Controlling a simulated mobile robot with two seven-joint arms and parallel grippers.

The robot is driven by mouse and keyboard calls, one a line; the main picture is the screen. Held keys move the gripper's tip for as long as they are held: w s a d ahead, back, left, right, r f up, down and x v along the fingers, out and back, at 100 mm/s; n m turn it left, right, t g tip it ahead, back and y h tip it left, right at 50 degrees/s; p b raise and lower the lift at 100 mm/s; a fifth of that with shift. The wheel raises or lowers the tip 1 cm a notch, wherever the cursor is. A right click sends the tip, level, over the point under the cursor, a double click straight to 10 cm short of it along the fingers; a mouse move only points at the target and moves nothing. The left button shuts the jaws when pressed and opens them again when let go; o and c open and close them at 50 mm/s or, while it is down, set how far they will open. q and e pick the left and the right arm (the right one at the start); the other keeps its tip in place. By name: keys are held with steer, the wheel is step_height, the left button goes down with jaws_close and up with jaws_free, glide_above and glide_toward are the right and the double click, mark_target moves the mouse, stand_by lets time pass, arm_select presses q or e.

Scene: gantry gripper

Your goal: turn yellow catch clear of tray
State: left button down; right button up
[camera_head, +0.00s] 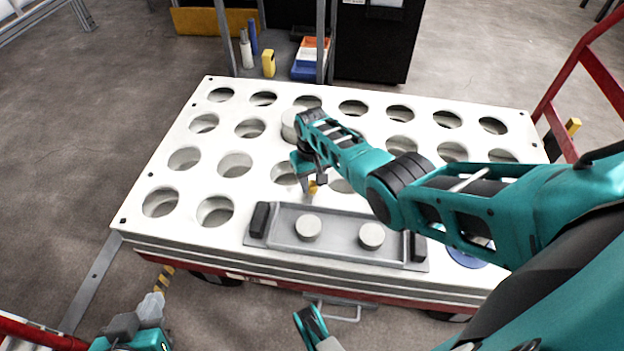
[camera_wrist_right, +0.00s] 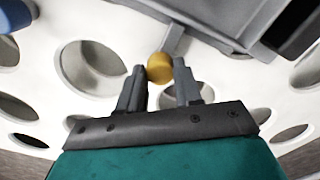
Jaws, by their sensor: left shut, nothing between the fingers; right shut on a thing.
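The grey tray (camera_head: 340,246) lies on the front of the white perforated top. It has a black handle at each end and two round grey discs (camera_head: 308,227) in it. The yellow catch (camera_head: 313,187) is just behind the tray's back edge. In the right wrist view its yellow knob (camera_wrist_right: 160,67) sits between my fingertips, and a grey bar runs from it toward the tray (camera_wrist_right: 225,22). My right gripper (camera_head: 311,186) is shut on the knob from above. My left gripper (camera_head: 152,306) is shut and empty, low at the front left, away from the tray.
The white top (camera_head: 150,180) has rows of round holes. A grey cylinder (camera_head: 290,125) stands in one behind my right gripper. A blue round thing (camera_head: 466,258) is partly hidden by my right arm. Red rails (camera_head: 580,70) stand at right; a shelf with bins (camera_head: 310,58) is behind.

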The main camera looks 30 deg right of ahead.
steer(key=c, duration=0.4)
arm_select(q)
steer(key=shift+a, duration=0.1)
arm_select(e)
steer(key=shift+c, duration=0.2)
steer(key=shift+n, duration=0.3)
steer(key=n, duration=0.2)
steer(key=shift+n+p, duration=0.3)
steer(key=shift+p, duration=0.05)
steer(key=n, duration=0.4)
steer(key=shift+n, duration=0.3)
steer(key=n, duration=0.5)
arm_select(q)
steer(key=shift+a+r, duration=0.15)
steer(key=shift+r, duration=0.05)
arm_select(e)
steer(key=n, duration=0.5)
steer(key=o, duration=1)
